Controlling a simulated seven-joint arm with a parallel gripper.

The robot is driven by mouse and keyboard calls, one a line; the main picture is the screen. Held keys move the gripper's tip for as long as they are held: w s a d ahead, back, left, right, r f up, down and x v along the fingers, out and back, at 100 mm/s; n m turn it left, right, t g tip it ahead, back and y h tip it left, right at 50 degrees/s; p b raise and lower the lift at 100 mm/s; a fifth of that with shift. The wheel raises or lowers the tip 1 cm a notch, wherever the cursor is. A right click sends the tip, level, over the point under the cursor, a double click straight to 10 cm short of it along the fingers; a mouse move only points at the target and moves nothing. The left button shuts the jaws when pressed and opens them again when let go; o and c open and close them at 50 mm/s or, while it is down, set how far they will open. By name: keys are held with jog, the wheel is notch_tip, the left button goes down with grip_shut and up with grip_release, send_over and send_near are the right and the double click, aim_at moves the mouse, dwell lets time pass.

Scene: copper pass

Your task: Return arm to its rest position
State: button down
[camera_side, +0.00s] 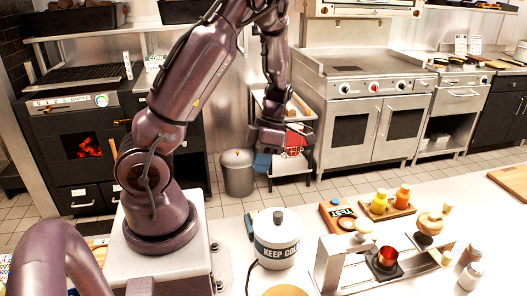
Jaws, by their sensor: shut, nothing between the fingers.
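My gripper (266,163) hangs above the back edge of the counter, near the middle of the picture. Its fingers point down and look closed, with nothing seen between them. It is apart from everything on the counter. My arm rises from its base at the left, bends over at the top of the picture and comes down to the gripper.
A white pot marked "KEEP COLD" (277,243) stands on the counter (460,205) in front of my gripper. A grey bin (238,175) stands behind.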

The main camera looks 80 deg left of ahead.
jog(key=d+r+m+t, duration=0.3)
jog(key=d+r+m, duration=0.2)
jog(key=m, duration=0.7)
jog(key=s+d+r+m+t+y, duration=0.1)
jog(key=d+r+m+t, duration=0.2)
jog(key=d+r+m, duration=0.3)
jog(key=s+d+r+m+t+y, duration=0.1)
jog(key=d+r+m, duration=0.5)
jog(key=m, duration=1.1)
notch_tip(320, 180, up, 4)
jog(key=shift+s+d+f+m+t, duration=0.15)
jog(key=shift+d+m+t, duration=0.15)
jog(key=shift+t, duration=0.6)
